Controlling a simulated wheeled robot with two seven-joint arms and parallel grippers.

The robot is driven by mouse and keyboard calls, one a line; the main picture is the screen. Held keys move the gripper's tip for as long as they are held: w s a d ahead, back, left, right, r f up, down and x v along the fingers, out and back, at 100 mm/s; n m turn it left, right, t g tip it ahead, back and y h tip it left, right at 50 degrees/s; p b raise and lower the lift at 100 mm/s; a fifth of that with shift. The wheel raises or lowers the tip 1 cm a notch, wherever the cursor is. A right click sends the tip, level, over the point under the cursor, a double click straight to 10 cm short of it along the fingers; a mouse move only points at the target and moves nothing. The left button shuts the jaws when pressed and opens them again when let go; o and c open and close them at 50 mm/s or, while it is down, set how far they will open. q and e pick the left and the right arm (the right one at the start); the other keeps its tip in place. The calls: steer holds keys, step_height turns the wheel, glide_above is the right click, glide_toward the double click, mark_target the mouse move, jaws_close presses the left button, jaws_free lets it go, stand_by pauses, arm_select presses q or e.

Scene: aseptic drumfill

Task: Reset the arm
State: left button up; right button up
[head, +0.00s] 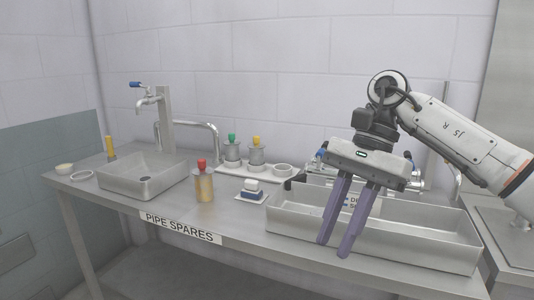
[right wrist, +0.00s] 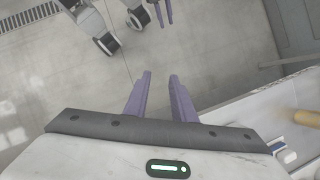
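My right gripper (head: 334,250) hangs in front of the right part of the steel bench, its two purple fingers pointing down and overlapping the long steel trough in the head view. The fingers are apart with nothing between them. In the right wrist view the same fingers (right wrist: 160,82) are parted over bare floor. My left gripper is not in the head view. A pair of purple fingers (right wrist: 160,12) at the top of the right wrist view seems to be my left gripper, parted and empty.
The floor (right wrist: 215,45) below is clear.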

steer(key=s+a+f+m+g+y, duration=0.1)
steer(key=s+a+f+m+y, duration=0.15)
steer(key=a+m+y, duration=0.55)
steer(key=s+a+f+m+g+y, duration=0.1)
steer(key=s+a+f+m+y, duration=0.15)
steer(key=a+y, duration=0.7)
steer(key=w+d+f+m+t+h, duration=0.1)
steer(key=w+f+m+t, duration=0.2)
steer(key=m+t, duration=0.7)
steer(key=w+d+f+m+t+h, duration=0.1)
steer(key=w+f+m+t, duration=0.15)
steer(key=m+t, duration=0.8)
steer(key=d+f+m+h, duration=0.5)
steer(key=f+m+h, duration=0.15)
steer(key=m, duration=0.25)
steer(key=d+f+m+h, duration=0.5)
steer(key=f+m, duration=0.3)
steer(key=m, duration=0.1)
steer(key=s+d+f+m+g+h, duration=0.2)
steer(key=s+d+f+m, duration=0.3)
steer(key=s+f, duration=0.5)
steer(key=s+d+f+m+g+h, duration=0.3)
steer(key=s+d+f+m+g, duration=0.1)
steer(key=s+f, duration=0.5)
steer(key=shift+s+d+f+m+g, duration=0.35)
steer(key=shift+s+f+m+g, duration=0.1)
steer(key=shift+m, duration=0.55)
